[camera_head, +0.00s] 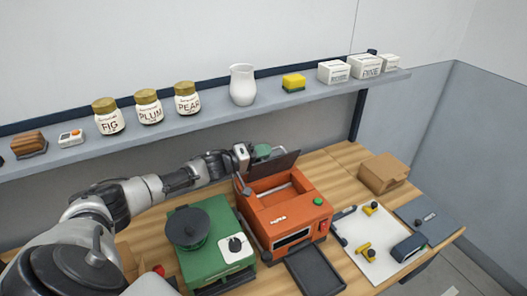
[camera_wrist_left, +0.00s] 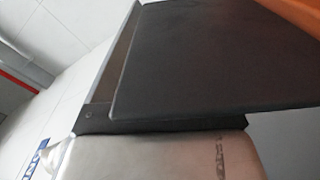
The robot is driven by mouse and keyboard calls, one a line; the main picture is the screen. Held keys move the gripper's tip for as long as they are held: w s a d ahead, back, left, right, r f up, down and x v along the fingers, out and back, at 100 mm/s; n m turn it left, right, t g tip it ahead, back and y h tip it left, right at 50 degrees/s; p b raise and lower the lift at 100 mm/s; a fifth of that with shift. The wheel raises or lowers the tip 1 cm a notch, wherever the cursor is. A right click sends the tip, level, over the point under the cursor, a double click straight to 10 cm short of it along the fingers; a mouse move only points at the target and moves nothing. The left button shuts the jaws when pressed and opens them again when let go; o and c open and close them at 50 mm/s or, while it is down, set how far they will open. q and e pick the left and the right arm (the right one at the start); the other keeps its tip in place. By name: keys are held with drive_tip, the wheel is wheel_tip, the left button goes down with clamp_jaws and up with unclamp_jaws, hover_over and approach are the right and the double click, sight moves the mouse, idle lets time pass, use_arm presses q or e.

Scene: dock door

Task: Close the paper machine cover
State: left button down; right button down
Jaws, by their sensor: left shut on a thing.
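The orange paper machine (camera_head: 288,212) stands on the wooden table. Its dark cover (camera_head: 282,164) is raised at the back, tilted up, and the inside with a pale roller or bar (camera_head: 280,190) is exposed. My left gripper (camera_head: 243,166) is at the cover's left edge, shut on it. In the left wrist view the dark cover (camera_wrist_left: 215,55) fills the upper right, with a bit of orange at the top corner. The fingertips are hidden there. My right gripper is not in view.
A green machine (camera_head: 207,222) with a dark round top stands left of the orange one. A black tray (camera_head: 315,272) lies in front. A white board (camera_head: 368,242) with yellow tools and a brown box (camera_head: 383,173) are right. A shelf (camera_head: 210,122) with jars runs above.

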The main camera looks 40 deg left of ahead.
use_arm(q)
drive_tip(key=shift+a, duration=0.15)
drive_tip(key=c, duration=1.3)
unclamp_jaws()
drive_tip(key=shift+a, duration=0.1)
drive_tip(key=shift+o, duration=0.5)
drive_tip(key=shift+a+f, duration=0.1)
drive_tip(key=shift+s, duration=0.25)
drive_tip(key=b+v, duration=0.3)
drive_tip(key=v, duration=0.7)
drive_tip(key=shift+a+b, duration=0.15)
drive_tip(key=shift+b, duration=0.2)
drive_tip(key=shift+s, duration=0.1)
